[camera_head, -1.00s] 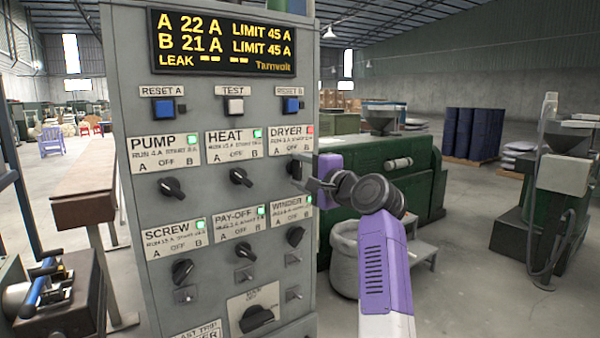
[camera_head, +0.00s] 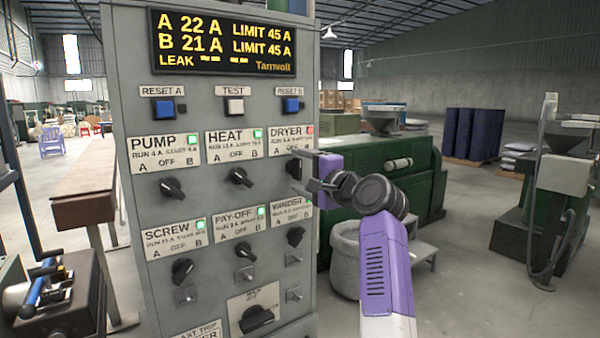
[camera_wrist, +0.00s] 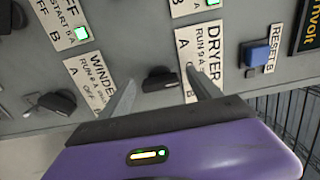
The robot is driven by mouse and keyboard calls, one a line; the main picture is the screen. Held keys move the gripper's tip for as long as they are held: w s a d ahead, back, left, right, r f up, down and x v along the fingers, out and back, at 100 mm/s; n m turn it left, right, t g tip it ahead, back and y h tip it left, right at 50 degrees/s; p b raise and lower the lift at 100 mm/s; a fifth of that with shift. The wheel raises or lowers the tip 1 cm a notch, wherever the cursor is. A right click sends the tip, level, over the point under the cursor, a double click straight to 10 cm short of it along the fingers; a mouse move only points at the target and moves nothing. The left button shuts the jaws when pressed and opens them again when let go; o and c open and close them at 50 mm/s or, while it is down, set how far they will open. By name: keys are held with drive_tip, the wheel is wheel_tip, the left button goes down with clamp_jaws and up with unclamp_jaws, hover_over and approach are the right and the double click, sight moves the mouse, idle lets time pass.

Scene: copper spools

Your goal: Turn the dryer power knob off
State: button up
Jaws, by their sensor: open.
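The dryer knob (camera_wrist: 160,80) is a black rotary knob under the DRYER label (camera_head: 291,138), whose small lamp is red. In the head view the knob is largely hidden by my gripper (camera_head: 305,174). In the wrist view my gripper (camera_wrist: 160,88) is open, with one finger on each side of the dryer knob. I cannot tell whether the fingers touch it. Which mark the knob points to is not clear.
The grey panel (camera_head: 128,95) also carries the PUMP knob (camera_head: 173,188), HEAT knob (camera_head: 240,177) and WINDER knob (camera_head: 295,236) close by. The RESET B button (camera_head: 291,105) sits above. Green machinery (camera_head: 400,165) stands behind my arm.

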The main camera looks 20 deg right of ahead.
drive_tip(key=b+v, duration=0.1)
drive_tip(key=v, duration=0.6)
drive_tip(key=shift+s, duration=0.2)
drive_tip(key=shift+d, duration=0.1)
drive_tip(key=s+d+r+n+t+h, duration=0.2)
drive_tip(key=s+d+r+t+h, duration=0.1)
drive_tip(key=d+t+h, duration=0.15)
drive_tip(key=s+f+n+h, duration=0.1)
drive_tip(key=s+f+n, duration=0.2)
drive_tip(key=s+f, duration=0.7)
drive_tip(key=s+f+n+h, duration=0.2)
drive_tip(key=s+f+n, duration=0.2)
drive_tip(key=s+f, duration=0.55)
drive_tip(key=s+a+f+n+g, duration=0.1)
drive_tip(key=s+f, duration=0.5)
drive_tip(key=s, duration=0.6)
drive_tip(key=s+a+f+n+g+y, duration=0.1)
drive_tip(key=s+a+f+n+g, duration=0.1)
drive_tip(key=s+f, duration=0.5)
drive_tip(key=s+a+f+n+g+y, duration=0.1)
drive_tip(key=s+f, duration=0.5)
drive_tip(key=s, duration=1.1)
drive_tip(key=a+n+g, duration=0.1)
drive_tip(key=a+g, duration=0.1)
drive_tip(key=g, duration=0.1)
drive_tip(key=shift+s+a+f, duration=0.15)
drive_tip(key=shift+s+a, duration=0.05)
drive_tip(key=shift+a, duration=0.1)
